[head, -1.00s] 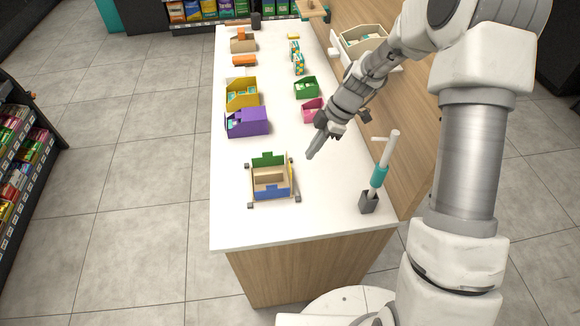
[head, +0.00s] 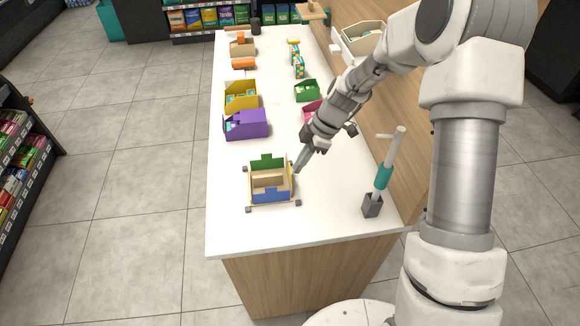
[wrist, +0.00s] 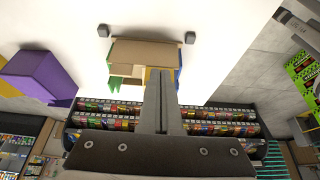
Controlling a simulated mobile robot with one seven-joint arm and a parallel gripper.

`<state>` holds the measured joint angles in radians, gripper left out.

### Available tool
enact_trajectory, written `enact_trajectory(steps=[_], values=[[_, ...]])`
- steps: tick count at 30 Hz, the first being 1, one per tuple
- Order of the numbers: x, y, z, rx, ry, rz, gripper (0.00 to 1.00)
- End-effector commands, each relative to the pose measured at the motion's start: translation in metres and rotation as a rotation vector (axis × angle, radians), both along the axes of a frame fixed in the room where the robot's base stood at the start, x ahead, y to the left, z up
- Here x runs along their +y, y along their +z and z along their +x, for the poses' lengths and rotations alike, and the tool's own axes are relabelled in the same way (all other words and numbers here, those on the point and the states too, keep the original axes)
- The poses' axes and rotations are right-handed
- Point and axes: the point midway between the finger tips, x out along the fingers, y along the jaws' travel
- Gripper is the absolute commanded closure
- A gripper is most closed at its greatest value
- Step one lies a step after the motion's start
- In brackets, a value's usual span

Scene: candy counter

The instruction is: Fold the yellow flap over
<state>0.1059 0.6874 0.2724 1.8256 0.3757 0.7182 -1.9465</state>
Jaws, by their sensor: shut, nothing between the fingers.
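A small open carton (head: 268,180) sits in a frame with grey corner blocks near the front of the white counter. Its green flap (head: 267,161) stands up at the back and its blue flap (head: 271,195) is at the front. The yellow flap (head: 291,170) shows as a thin upright strip on the right side. My gripper (head: 297,170) is shut and empty, its tips just right of the yellow flap; I cannot tell if they touch. In the wrist view the fingers (wrist: 161,78) partly cover the yellow flap (wrist: 148,74), with the carton (wrist: 146,54) beyond.
A purple box (head: 246,125) and a yellow box (head: 240,97) stand behind the carton on the left. Green (head: 307,91) and pink (head: 312,110) boxes stand at the right. A teal-and-white upright tool (head: 385,175) stands at the right edge. The counter before the carton is clear.

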Motion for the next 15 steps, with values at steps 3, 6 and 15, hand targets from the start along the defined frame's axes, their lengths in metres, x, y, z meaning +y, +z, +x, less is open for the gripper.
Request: enact_trajectory(steps=[3, 6, 15], values=[[0.0032, 0.0007, -0.0005, -0.001, 0.001, 0.000, 1.00], [0.0031, 0.0017, -0.0007, 0.000, 0.000, 0.000, 1.00], [0.0075, 0.0014, -0.0016, 0.000, 0.001, 0.000, 1.00]])
